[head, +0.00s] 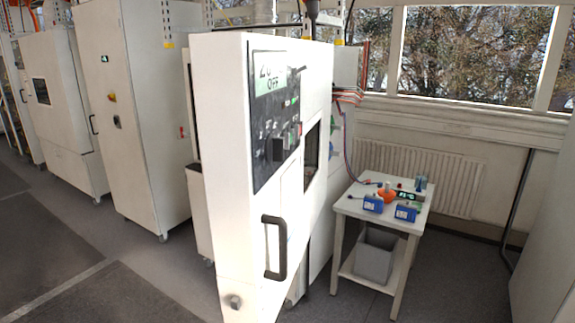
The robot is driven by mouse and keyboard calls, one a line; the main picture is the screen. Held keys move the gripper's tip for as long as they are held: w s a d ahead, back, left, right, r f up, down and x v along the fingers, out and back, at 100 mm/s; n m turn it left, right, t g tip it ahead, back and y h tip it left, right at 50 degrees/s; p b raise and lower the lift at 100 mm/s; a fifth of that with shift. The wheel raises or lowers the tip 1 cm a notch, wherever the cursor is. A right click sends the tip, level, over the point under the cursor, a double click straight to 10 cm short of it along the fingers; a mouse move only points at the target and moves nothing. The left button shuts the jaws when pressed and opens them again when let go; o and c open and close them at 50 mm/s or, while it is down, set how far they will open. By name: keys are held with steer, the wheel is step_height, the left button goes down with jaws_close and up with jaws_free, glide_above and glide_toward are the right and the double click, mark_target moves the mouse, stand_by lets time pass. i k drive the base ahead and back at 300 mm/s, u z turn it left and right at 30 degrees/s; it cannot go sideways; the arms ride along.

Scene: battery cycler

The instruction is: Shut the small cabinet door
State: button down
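The small white cabinet's door (312,95) appears to stand open, swung out towards me. Its thick side edge (225,160) faces the camera. The door's face carries a black control panel (268,140), a small window (311,150) and a dark D-shaped handle (281,248). Part of the cabinet body (345,70) shows behind the door. The door hides the cabinet's opening, so I cannot tell how wide the gap is. My gripper is not in view.
A white side table (345,207) with blue battery packs (373,204) and an orange item (386,195) stands right of the cabinet, a grey bin (374,262) on its lower shelf. Taller white cabinets (135,110) stand left. The floor (90,255) at front left is clear.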

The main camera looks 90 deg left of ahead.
mark_target(256, 267)
steer(key=u, duration=0.55)
steer(key=k, duration=0.2)
steer(key=u, duration=1.95)
steer(key=i, duration=0.95)
steer(key=u, duration=0.25)
